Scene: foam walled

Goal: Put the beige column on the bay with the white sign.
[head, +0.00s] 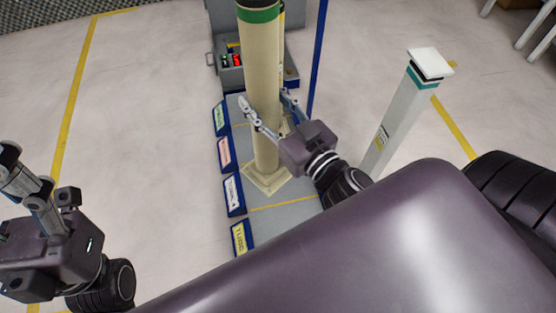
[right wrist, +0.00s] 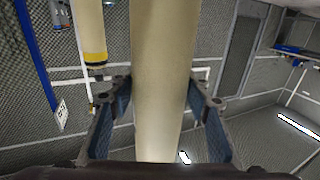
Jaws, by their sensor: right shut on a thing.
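The beige column (head: 261,90) is tall and round, with a green band near its top and a square base (head: 267,180). It stands about upright over the grey rack floor, its base beside the white sign (head: 233,195). I cannot tell whether the base touches the floor. My right gripper (head: 268,108) is shut on the shaft, a finger on either side. In the right wrist view the shaft (right wrist: 163,80) runs between both fingers. My left gripper (head: 22,178) is away at the far left, holding nothing visible; its fingers are partly cut off.
The rack edge also has a green sign (head: 220,118), a pink sign (head: 226,155) and a yellow sign (head: 242,238). A second column with a yellow band (right wrist: 94,58) stands behind. A pale column with a teal band (head: 405,112) stands right. Open floor lies left.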

